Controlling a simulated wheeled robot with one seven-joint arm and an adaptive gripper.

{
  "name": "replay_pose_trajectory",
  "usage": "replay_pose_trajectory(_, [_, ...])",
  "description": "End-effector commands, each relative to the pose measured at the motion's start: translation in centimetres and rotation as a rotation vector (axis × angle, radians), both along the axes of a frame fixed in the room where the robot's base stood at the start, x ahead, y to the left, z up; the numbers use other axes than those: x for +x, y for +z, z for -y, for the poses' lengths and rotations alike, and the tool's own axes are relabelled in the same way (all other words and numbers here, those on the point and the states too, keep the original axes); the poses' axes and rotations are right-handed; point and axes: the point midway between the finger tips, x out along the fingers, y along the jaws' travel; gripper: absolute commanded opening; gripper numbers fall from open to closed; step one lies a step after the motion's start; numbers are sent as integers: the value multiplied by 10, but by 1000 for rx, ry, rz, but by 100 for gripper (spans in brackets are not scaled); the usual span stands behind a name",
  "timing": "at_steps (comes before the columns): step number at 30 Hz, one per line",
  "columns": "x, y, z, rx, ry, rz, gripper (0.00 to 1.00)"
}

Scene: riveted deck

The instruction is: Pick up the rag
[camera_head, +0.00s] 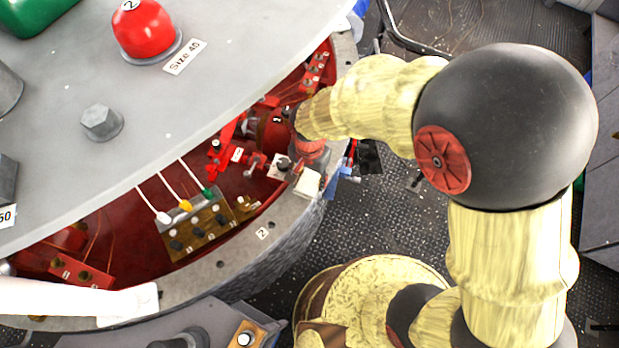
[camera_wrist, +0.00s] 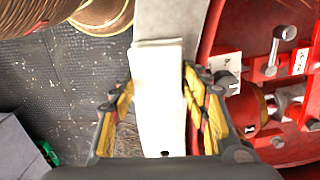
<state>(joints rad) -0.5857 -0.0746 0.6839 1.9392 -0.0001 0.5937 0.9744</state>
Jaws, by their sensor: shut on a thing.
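The rag (camera_wrist: 160,98) is a white, flat, folded-looking piece between the fingers of my gripper (camera_wrist: 158,82) in the wrist view. My gripper's yellow and dark fingers stand on both sides of it and are shut on it. In the head view a small white piece of the rag (camera_head: 308,183) shows at the grey rim of the round housing, below the end of my arm. My fingers are hard to make out there. I cannot tell whether the rag still touches the rim.
The grey round housing (camera_head: 265,233) has a red interior with valves, fittings and a switch block (camera_head: 197,232) close to my gripper. A large grey lid (camera_head: 60,140) overhangs it. The dark riveted floor (camera_head: 385,235) is open to the right of the housing.

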Motion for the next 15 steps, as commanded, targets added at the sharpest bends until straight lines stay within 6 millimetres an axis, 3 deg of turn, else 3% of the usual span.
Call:
replay_pose_trajectory(8, [-2,36,0,2,1,3,21])
replay_pose_trajectory(15, [-43,87,9,3,2,5,21])
